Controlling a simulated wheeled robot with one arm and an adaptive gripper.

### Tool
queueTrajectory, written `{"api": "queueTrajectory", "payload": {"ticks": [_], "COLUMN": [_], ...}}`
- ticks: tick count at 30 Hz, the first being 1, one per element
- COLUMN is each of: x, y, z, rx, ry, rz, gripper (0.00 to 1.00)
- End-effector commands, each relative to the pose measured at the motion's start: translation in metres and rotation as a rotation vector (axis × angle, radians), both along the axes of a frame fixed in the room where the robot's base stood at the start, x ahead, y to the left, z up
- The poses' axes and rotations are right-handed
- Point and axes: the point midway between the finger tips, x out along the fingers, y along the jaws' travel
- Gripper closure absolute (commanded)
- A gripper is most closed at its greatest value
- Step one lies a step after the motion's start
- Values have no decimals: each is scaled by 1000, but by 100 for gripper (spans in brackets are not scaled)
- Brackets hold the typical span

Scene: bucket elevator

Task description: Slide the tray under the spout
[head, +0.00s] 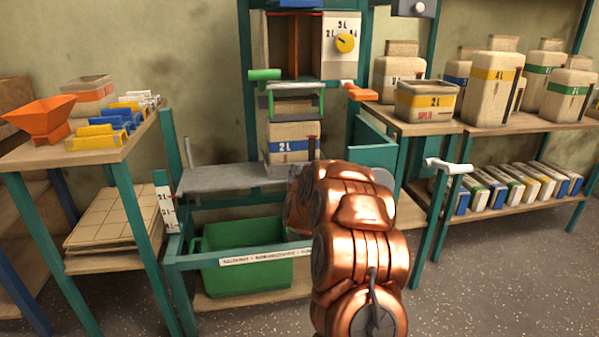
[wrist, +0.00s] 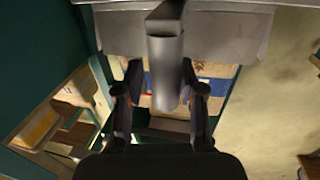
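In the head view a flat grey metal tray (head: 225,178) lies level across the teal frame. A box marked 2 L with a blue band (head: 287,146) stands at its right part, below a green-handled opening (head: 294,88). I cannot clearly make out the spout. My copper arm hides my gripper and the tray's front right part in the head view. In the wrist view my gripper (wrist: 160,80) has its dark fingers apart, on either side of a grey bar (wrist: 165,70). Gaps show beside the bar. The grey sheet (wrist: 112,35) and blue-banded box (wrist: 216,92) lie beyond.
A green bin (head: 245,257) sits in the frame below the tray. A side table (head: 60,150) with an orange funnel (head: 38,120) stands at left. A shelf (head: 520,123) with several containers stands at right. A white handle (head: 448,166) sticks out near my arm.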

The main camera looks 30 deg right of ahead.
Motion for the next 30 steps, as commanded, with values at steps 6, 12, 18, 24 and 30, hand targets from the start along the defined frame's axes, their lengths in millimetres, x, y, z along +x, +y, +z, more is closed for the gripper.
{"api": "queueTrajectory", "payload": {"ticks": [6,12,18,24,30], "x": [0,1,-4,-21,-43], "y": [0,2,4,16,31], "z": [0,0,0,0,-1], "rx": [0,0,-1,2,1], "ry": [-1,0,-1,2,2], "rz": [-1,2,1,3,2], "gripper": [46,46,46,46,46]}}
